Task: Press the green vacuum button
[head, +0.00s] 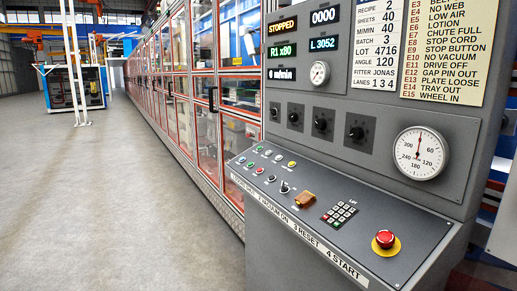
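The grey control console (345,240) stands at the right, with a sloping panel carrying two rows of small coloured buttons at its left end. A small greenish button (250,165) appears in the nearer row, beside a red one (260,170). Other small buttons, including a yellow one (292,164), are in the row behind. The button labels are too small to read, so I cannot tell which one is the vacuum button. A strip on the panel's front edge reads "2 VACUUM ON" (275,211). Neither of my grippers is in view.
The panel also has a toggle switch (285,187), an orange-brown item (305,200), a keypad (339,214) and a red mushroom button (384,239). The upright face has a "STOPPED" display (283,26), knobs and a large dial (420,153). Open floor (120,200) lies left.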

